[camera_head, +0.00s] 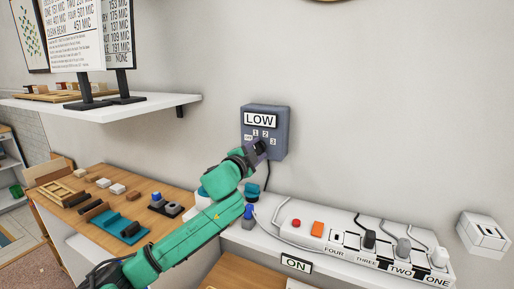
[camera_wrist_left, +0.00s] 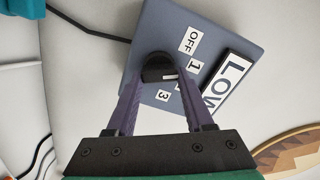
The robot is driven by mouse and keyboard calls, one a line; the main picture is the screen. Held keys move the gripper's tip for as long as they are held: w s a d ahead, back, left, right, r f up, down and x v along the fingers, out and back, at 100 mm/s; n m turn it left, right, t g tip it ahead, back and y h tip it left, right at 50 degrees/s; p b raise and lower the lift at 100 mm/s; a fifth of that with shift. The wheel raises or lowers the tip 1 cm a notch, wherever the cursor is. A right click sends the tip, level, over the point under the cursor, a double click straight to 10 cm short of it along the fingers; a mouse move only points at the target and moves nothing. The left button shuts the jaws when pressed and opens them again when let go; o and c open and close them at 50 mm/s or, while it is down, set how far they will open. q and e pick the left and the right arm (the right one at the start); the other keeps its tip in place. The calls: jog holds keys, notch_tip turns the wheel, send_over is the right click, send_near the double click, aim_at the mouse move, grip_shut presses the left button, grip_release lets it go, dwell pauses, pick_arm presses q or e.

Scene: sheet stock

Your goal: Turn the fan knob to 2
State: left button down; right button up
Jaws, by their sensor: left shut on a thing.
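The fan control box (camera_head: 281,120) is grey-blue and fixed to the wall, with a sign reading LOW (camera_head: 261,120). It also shows rotated in the left wrist view (camera_wrist_left: 222,35). My left gripper (camera_head: 259,150) reaches the box's lower front. In the left wrist view its fingers (camera_wrist_left: 159,76) are closed around the black round knob (camera_wrist_left: 157,62). The labels OFF (camera_wrist_left: 187,40), 1 (camera_wrist_left: 195,66) and 3 (camera_wrist_left: 163,96) are readable; the 2 is largely hidden by a finger. A small pale mark on the knob lies on the side facing the numbers. My right gripper is out of view.
A wooden table (camera_head: 150,187) with blocks stands at left, below a white wall shelf (camera_head: 130,108).

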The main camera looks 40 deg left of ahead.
pick_arm(q)
jog(key=m+p, duration=0.2)
jog(key=m, duration=0.3)
jog(key=shift+f+m, duration=0.15)
jog(key=shift+m, duration=0.15)
jog(key=shift+f+m+p, duration=0.2)
jog(key=shift+m+p, duration=0.35)
jog(key=shift+m, duration=1.25)
jog(key=shift+c, duration=1.4)
grip_release()
jog(key=shift+s+d, duration=0.1)
jog(key=shift+s, duration=0.05)
jog(key=v, duration=1.4)
